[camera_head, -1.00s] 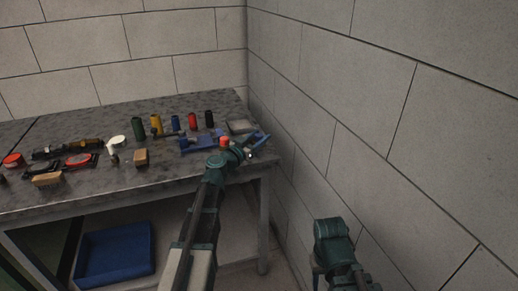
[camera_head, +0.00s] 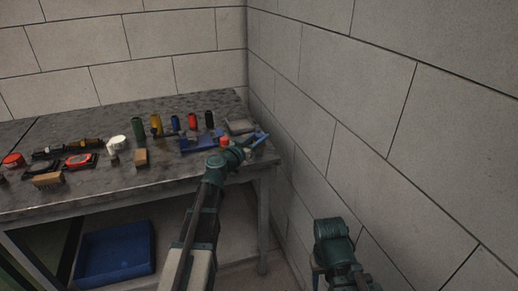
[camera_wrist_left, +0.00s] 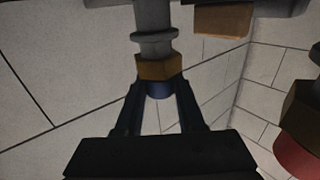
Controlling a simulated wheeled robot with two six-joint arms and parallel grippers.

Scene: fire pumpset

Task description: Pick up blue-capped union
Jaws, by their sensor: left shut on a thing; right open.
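The blue-capped union (camera_wrist_left: 157,67) shows at the centre of the left wrist view, with a brass hex collar and a blue cap below a grey stem. My left gripper (camera_wrist_left: 158,88) is shut on it at the blue cap, one dark finger on each side. In the head view, my left gripper (camera_head: 245,150) is over the right end of the table, and its own wrist mostly hides the fingers and the union. My right arm is low at the right of the head view; its jaws do not show.
A red-capped part (camera_wrist_left: 298,155) is close at the right of the left wrist view. The table (camera_head: 100,190) carries several coloured cylinders, tools and small blocks. A blue bin (camera_head: 115,255) sits underneath. A block wall (camera_head: 340,120) rises close to the right.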

